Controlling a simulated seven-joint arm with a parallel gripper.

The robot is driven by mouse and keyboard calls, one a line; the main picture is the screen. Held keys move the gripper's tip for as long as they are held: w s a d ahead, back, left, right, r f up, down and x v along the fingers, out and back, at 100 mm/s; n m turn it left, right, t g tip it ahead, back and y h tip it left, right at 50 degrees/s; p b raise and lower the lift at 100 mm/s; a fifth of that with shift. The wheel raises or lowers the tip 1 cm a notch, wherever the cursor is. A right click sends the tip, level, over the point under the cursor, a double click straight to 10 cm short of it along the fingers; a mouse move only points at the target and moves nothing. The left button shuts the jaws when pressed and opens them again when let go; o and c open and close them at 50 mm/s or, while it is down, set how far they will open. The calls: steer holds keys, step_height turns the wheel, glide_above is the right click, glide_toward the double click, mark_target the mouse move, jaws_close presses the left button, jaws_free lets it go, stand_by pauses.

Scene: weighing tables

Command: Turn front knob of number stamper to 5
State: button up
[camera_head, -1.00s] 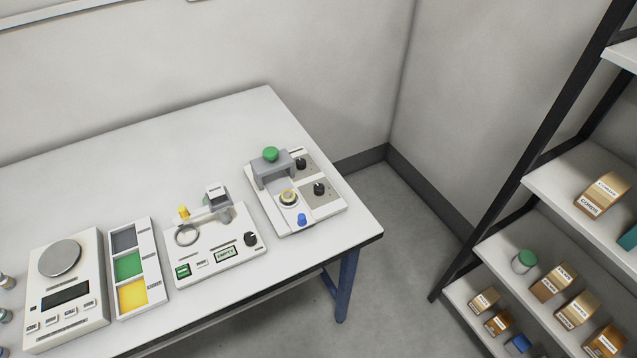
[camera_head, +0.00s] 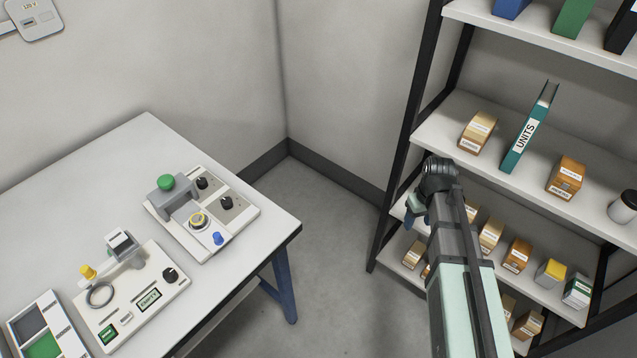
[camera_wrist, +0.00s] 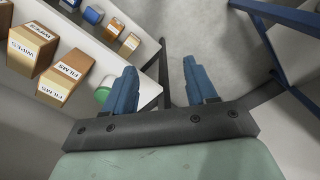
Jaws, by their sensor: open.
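The number stamper, a white device with a grey bridge and a green knob on top, stands at the table's right end in the head view (camera_head: 192,252). It has two black knobs on grey plates: a rear one (camera_head: 202,183) and a front one (camera_head: 225,203). Their settings are too small to read. My gripper is in front of the shelves, well to the right of the stamper and apart from it, partly hidden by my arm in the head view (camera_head: 411,205). In the wrist view its blue fingers are open and empty (camera_wrist: 163,88). The stamper is not in the wrist view.
Shelves (camera_head: 437,134) with boxes and binders stand at the right, close to my arm. A white device with a ring (camera_head: 147,310) and a tray (camera_head: 53,303) are left of the stamper. Open floor (camera_head: 325,225) lies between table and shelves.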

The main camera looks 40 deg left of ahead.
steer(key=s+a+r+n, duration=0.2)
steer(key=a+r, duration=0.1)
steer(key=a, duration=0.4)
steer(key=s+a+r+n, duration=0.2)
steer(key=s+a+r, duration=0.1)
steer(key=a, duration=0.4)
step_height(320, 180, up, 18)
steer(key=n, duration=1.1)
glide_above(226, 201)
step_height(226, 201, down, 13)
steer(key=shift+a+f, duration=0.1)
steer(key=shift+f, duration=0.05)
steer(key=shift+c, duration=0.5)
steer(key=c, duration=1)
steer(key=shift+o, duration=0.2)
